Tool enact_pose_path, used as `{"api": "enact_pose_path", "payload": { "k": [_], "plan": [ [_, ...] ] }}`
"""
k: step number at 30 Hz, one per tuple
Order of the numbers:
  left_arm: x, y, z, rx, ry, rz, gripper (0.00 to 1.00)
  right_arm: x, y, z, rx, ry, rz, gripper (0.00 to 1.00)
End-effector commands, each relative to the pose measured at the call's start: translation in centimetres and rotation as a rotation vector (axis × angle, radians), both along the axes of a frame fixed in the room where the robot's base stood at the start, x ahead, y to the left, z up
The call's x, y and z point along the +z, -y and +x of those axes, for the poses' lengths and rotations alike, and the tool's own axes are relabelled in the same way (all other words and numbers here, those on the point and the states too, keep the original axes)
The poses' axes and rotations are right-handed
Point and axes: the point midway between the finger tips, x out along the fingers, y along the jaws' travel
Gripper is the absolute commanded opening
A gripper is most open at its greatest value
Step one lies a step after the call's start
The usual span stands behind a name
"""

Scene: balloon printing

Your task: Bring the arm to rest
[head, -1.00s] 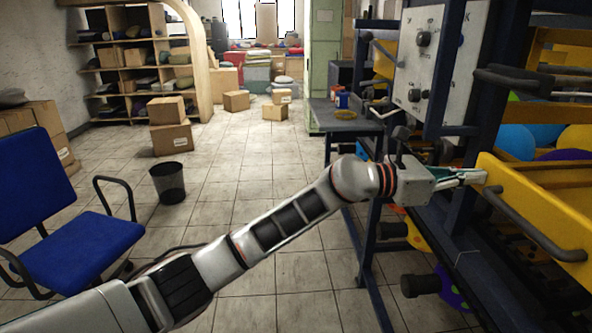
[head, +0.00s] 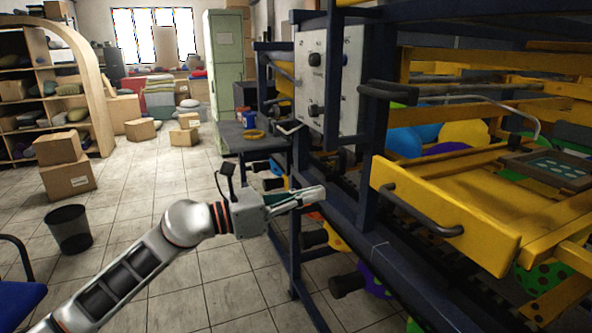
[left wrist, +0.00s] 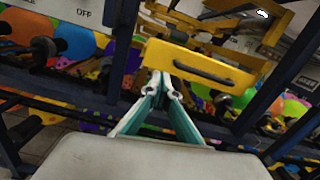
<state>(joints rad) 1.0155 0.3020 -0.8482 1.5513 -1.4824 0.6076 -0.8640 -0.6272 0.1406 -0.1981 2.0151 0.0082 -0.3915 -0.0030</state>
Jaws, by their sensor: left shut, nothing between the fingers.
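My left arm comes in from the lower left in the head view. Its gripper (head: 312,192) is shut and empty, held in the air in front of the dark blue machine frame (head: 372,185). The left wrist view shows the same gripper (left wrist: 158,80) with its two teal fingers meeting at the tips. The yellow drawer-like frame (head: 450,205) with a dark handle is to the right of the gripper and apart from it in the head view. In the left wrist view this yellow frame (left wrist: 205,68) lies just beyond the fingertips. My right gripper is not in view.
A control panel (head: 325,75) with dark knobs is on the machine. A side table (head: 235,140) stands behind the gripper. A black bin (head: 69,229), cardboard boxes (head: 66,180) and a blue chair (head: 18,295) are at left. The tiled floor between is open.

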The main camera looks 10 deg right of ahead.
Motion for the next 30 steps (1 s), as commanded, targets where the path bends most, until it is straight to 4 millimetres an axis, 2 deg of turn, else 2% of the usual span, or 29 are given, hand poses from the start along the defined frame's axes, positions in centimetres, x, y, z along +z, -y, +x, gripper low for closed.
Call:
{"api": "enact_pose_path", "payload": {
  "k": [4, 8, 14, 19, 23, 26, 30],
  "plan": [
    [-2.2, -0.9, -1.3, 0.012, -0.245, -0.201, 0.0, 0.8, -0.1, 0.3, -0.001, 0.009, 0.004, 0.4],
    [-4.5, -2.8, -2.0, 0.043, -0.501, -0.411, 0.0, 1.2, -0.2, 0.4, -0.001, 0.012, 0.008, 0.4],
    [-9.7, -7.2, -2.5, 0.127, -0.889, -0.724, 0.0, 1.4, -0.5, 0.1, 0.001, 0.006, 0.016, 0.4],
    [-16.1, -11.8, -3.8, 0.228, -1.211, -0.988, 0.0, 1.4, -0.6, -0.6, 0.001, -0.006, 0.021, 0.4],
    [-21.9, -15.5, -5.8, 0.326, -1.444, -1.19, 0.0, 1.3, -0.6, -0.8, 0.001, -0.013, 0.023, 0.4],
    [-26.7, -18.5, -8.2, 0.413, -1.614, -1.348, 0.0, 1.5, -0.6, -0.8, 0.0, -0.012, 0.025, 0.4],
    [-33.5, -22.3, -13.1, 0.553, -1.834, -1.572, 0.0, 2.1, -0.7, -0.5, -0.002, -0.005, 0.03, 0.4]
  ]
}}
